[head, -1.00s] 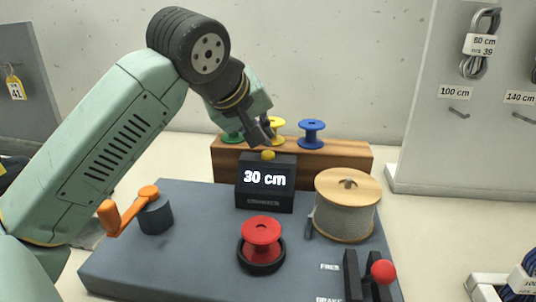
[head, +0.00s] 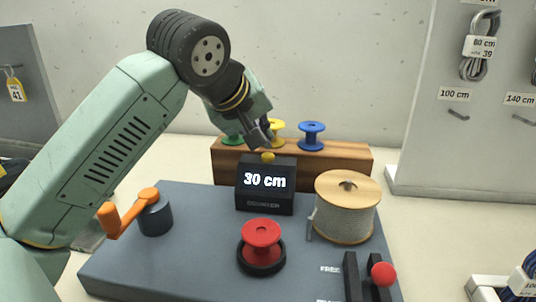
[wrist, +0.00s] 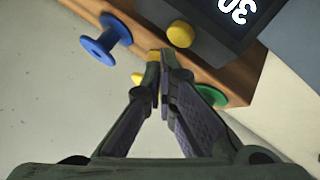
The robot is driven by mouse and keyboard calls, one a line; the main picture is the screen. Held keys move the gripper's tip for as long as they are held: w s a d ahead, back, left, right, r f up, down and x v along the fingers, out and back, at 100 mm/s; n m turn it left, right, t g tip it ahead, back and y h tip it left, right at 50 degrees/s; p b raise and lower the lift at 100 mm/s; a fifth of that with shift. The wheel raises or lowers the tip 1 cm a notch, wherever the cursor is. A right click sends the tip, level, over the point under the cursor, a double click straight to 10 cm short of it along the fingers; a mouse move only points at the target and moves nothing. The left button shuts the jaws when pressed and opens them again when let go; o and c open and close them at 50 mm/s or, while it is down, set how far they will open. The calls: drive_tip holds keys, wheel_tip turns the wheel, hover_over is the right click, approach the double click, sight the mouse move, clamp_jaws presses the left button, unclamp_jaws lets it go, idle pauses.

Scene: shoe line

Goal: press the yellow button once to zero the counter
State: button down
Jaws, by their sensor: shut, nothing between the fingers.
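The black counter box (head: 265,198) stands at the back of the grey base and its display reads 30 cm. The yellow button (head: 268,157) sits on its top; it also shows in the wrist view (wrist: 180,34), near the top centre. My gripper (head: 268,138) is shut and empty, with its fingertips just above and behind the button in the head view. In the wrist view my fingertips (wrist: 159,55) are together, just below and left of the button in the picture, apart from it. The counter's display shows partly at the top right there.
A wooden rack (head: 330,158) behind the counter holds green, yellow and blue spools (head: 311,135). A cord reel (head: 346,208) stands right of the counter, a red spool (head: 262,238) in front, an orange crank (head: 130,212) at left and a red-knobbed lever (head: 383,274) at front right.

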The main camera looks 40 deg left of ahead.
sight(264, 154)
drive_tip(key=shift+f, duration=0.1)
drive_tip(key=shift+f+b, duration=0.35)
drive_tip(key=shift+b, duration=0.05)
drive_tip(key=shift+f+b, duration=0.4)
drive_tip(key=shift+f, duration=0.05)
idle(0.6)
drive_tip(key=shift+r, duration=0.15)
drive_tip(key=shift+r+p, duration=0.65)
drive_tip(key=shift+r, duration=0.1)
drive_tip(key=shift+r+p, duration=1.85)
drive_tip(key=shift+r, duration=0.7)
